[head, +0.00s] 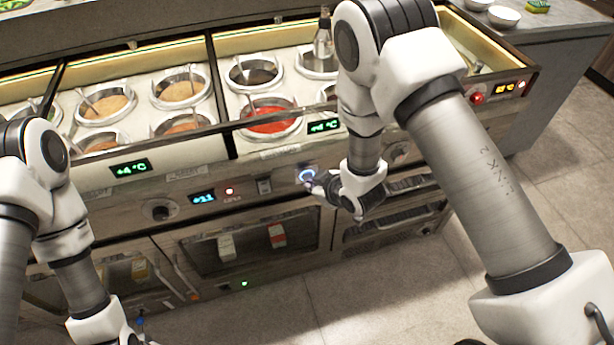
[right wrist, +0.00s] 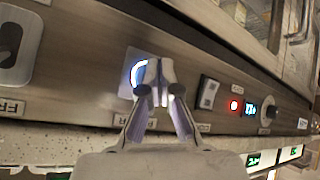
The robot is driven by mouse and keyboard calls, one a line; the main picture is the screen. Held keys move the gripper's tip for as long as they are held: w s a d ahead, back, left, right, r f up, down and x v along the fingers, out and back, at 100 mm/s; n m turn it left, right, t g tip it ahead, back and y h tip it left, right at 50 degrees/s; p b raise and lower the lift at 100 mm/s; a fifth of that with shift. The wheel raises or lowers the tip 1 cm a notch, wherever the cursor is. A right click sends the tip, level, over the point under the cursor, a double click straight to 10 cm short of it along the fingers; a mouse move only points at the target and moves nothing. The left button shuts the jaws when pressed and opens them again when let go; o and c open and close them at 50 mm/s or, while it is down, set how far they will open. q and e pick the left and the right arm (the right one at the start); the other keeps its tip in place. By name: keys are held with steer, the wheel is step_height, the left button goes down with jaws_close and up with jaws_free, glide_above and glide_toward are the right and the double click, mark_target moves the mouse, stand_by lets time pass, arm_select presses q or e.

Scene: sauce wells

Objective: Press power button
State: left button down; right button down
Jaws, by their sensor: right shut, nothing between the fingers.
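The power button (head: 307,175) is a round button with a lit blue-white ring on the counter's steel front panel. In the right wrist view the power button (right wrist: 138,72) is partly hidden behind my fingertips. My right gripper (head: 314,184) is shut and empty, with its tips at the button's lower right edge. In the right wrist view the closed fingertips (right wrist: 158,72) overlap the ring's right side; I cannot tell whether they touch it. My left gripper (head: 140,338) is at the bottom left, mostly cut off, and its jaws cannot be made out.
The panel also carries a dark knob (head: 161,211), a blue display (head: 203,198), a red light (head: 229,191) and a rocker switch (head: 264,186). Sauce wells (head: 270,118) lie above. Glass doors (head: 250,245) are below. Open floor (head: 350,290) lies in front.

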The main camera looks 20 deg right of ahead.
steer(key=s, duration=0.6)
steer(key=shift+d, duration=0.1)
stand_by(2.0)
